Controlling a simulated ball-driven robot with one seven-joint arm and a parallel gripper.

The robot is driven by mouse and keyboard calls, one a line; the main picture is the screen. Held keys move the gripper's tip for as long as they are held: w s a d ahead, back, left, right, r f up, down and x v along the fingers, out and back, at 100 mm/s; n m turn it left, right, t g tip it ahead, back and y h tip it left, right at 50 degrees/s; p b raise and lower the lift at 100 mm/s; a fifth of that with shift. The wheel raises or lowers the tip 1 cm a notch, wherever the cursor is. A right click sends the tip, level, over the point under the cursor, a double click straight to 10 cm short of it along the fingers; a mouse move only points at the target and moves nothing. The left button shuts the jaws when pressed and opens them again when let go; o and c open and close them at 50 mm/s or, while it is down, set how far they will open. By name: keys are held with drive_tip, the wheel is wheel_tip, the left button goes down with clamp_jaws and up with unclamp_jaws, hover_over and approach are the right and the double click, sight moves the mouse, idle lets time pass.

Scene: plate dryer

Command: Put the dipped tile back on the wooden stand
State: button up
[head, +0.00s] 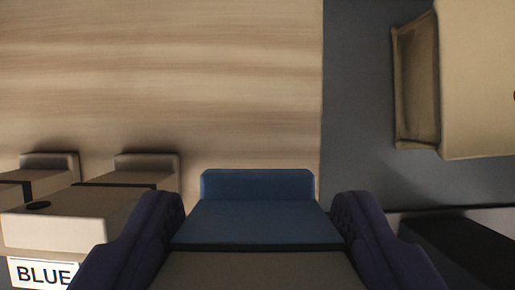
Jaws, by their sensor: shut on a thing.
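My gripper (262,222) has two dark purple fingers, shut on a tile (258,226) at the bottom middle of the head view. The tile's far part and raised end lip are blue. A dark line crosses it, and its near part is beige. The fingers press on its left and right sides. A wood-grain surface (165,75) fills the upper left, beyond the tile. I cannot tell whether this surface is the wooden stand. The tile's near end is cut off by the frame.
Two undipped beige tiles (148,165) (50,162) with raised lips are at the left. A pale block (55,228) with a sign reading BLUE (43,273) is in front of them. A beige container-like object (470,80) is at upper right, over grey floor (358,110). A dark object (470,245) is at lower right.

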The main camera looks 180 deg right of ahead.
sight(258, 202)
wheel_tip(258, 202, down, 7)
drive_tip(key=shift+r+b, duration=0.2)
drive_tip(key=shift+b, duration=0.55)
drive_tip(key=shift+f, duration=0.15)
drive_tip(key=o, duration=1.1)
drive_tip(key=p+v, duration=0.2)
drive_tip(key=v, duration=1)
drive_tip(key=shift+p, duration=0.3)
